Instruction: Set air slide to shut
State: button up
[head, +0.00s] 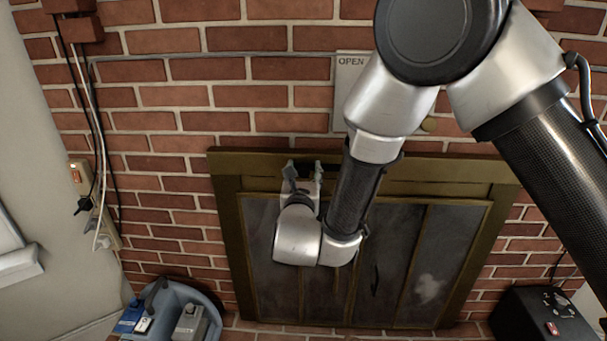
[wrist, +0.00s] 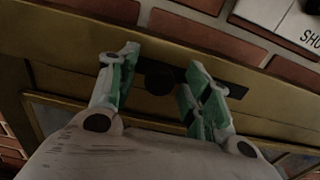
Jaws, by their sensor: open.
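A small dark round knob (wrist: 158,82), which looks like the air slide's, sits at the left part of a dark slot (wrist: 236,88) in the brass top rail of the fireplace frame. The slot runs to the right behind my right finger. My gripper (wrist: 162,62) is open, with one finger on each side of the knob. I cannot tell whether a finger touches it. In the head view my gripper (head: 303,172) is at the top rail, left of centre, and hides the knob.
A pale plate (head: 351,64) marked OPEN is on the bricks above, partly behind my arm; its SHU lettering shows in the wrist view (wrist: 290,24). Glass doors (head: 420,265) fill the frame. A blue caddy (head: 205,300) stands lower left, a black box (head: 540,315) lower right.

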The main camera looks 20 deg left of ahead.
aim_at(280, 165)
jog(key=shift+c, duration=0.2)
grip_shut()
jog(key=shift+s+a, duration=0.25)
jog(key=shift+a, duration=0.75)
jog(key=shift+s+a, duration=0.3)
jog(key=shift+a, duration=0.75)
jog(key=shift+s+a, duration=0.25)
jog(key=shift+a, duration=0.75)
jog(key=shift+o, duration=0.2)
grip_release()
jog(key=shift+a, duration=0.15)
jog(key=shift+s, duration=0.1)
jog(key=v, duration=1.2)
